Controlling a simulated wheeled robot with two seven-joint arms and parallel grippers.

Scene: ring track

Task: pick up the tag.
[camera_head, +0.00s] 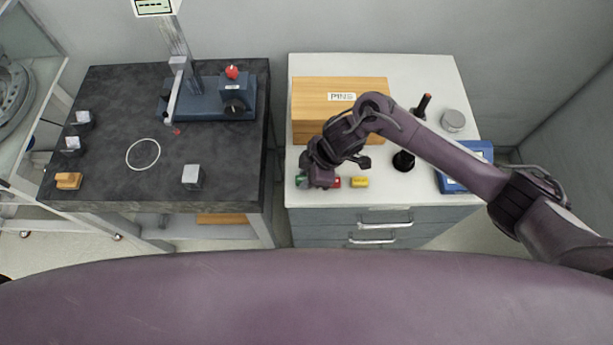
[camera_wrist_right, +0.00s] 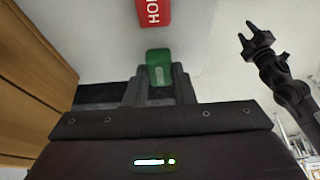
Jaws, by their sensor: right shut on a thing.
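My right gripper (camera_head: 318,180) is over the front left part of the white cabinet top. In the right wrist view (camera_wrist_right: 160,88) its fingers are shut on a green tag (camera_wrist_right: 160,69), which shows at the fingertips. The green tag (camera_head: 301,181) also peeks out left of the gripper in the head view. A red tag (camera_wrist_right: 153,12) with white lettering lies just beyond it, partly cut off by the frame, and its edge shows right of the gripper (camera_head: 337,182). A yellow tag (camera_head: 359,182) lies further right.
A wooden box (camera_head: 340,90) with a lettered label stands behind the gripper. A black knob-like object (camera_head: 403,161), a round tin (camera_head: 453,120) and a blue device (camera_head: 452,185) are to the right. A dark table (camera_head: 110,185) with an instrument stands left, across a gap.

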